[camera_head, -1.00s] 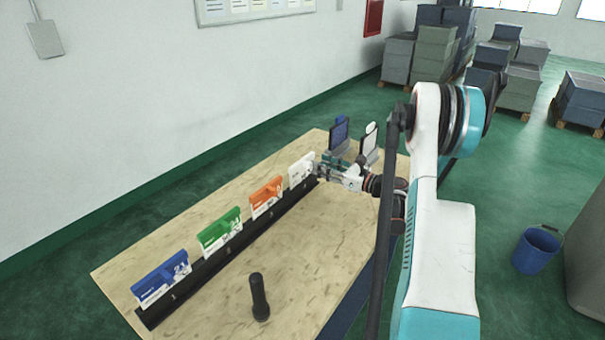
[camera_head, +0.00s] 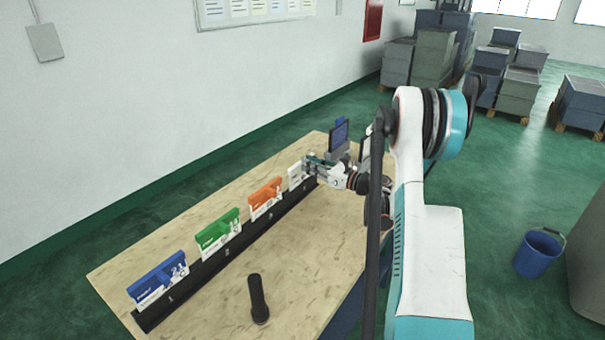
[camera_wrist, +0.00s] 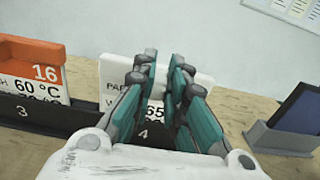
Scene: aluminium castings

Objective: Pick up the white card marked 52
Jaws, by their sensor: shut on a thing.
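The white card (camera_head: 294,177) stands upright in the far end of the long black rack (camera_head: 232,240). In the wrist view the white card (camera_wrist: 113,75) is behind my fingers at slot 4; part of its print shows, but its number is hidden. My gripper is shut on the card, which still sits at the rack.
An orange card (camera_head: 266,194) marked 16, a green card (camera_head: 217,233) and a blue card (camera_head: 158,278) stand along the rack. A dark panel in a grey holder (camera_wrist: 283,138) is right of the gripper.

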